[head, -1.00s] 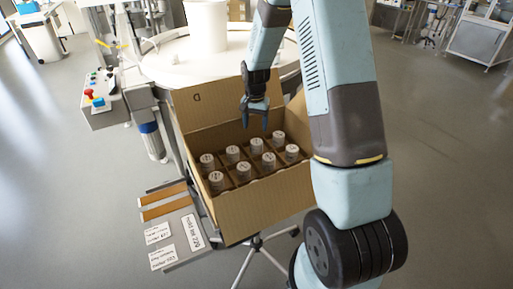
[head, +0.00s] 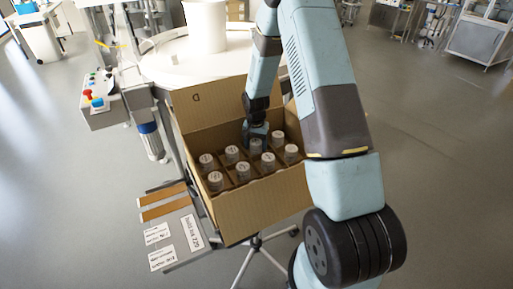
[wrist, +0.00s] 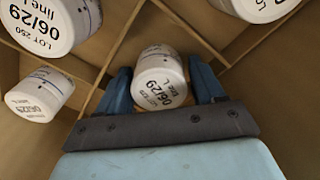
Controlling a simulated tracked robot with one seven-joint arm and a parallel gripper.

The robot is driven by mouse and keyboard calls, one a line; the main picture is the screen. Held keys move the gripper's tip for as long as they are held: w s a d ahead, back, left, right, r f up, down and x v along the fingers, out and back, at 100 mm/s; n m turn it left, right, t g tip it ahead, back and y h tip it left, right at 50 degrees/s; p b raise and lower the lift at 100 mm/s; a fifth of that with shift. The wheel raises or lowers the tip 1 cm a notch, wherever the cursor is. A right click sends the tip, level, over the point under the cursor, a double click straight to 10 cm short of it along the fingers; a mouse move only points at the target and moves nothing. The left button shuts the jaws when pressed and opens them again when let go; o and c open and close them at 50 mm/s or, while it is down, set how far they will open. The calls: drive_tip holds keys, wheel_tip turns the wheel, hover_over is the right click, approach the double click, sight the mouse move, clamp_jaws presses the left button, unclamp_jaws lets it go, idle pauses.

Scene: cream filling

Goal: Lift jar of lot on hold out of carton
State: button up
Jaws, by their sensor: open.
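The open cardboard carton (head: 262,203) holds several white-lidded jars in divided cells. My gripper (head: 256,138) is down inside it at the back row, open. In the wrist view its two blue fingers stand either side of one jar (wrist: 158,78), not closed on it. That jar's lid reads 06/29; its lot line is too small to read surely. A jar at upper left (wrist: 42,22) shows LOT 250 and 06/29. Another jar (wrist: 40,97) at left shows 06/29, and one at upper right (wrist: 262,6) is cut off by the frame.
Cardboard dividers (wrist: 121,42) run close around the jars. The raised carton flap (head: 207,101) stands at the back. A side tray (head: 177,258) carries labels, one a hold-lot card (head: 192,233) with a hard-to-read number. A white round table (head: 172,68) stands behind.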

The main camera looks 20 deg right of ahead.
drive_tip(key=shift+f, duration=0.4)
drive_tip(key=shift+c, duration=0.4)
drive_tip(key=c, duration=0.8)
drive_tip(key=shift+o, duration=0.2)
drive_tip(key=shift+r, duration=0.1)
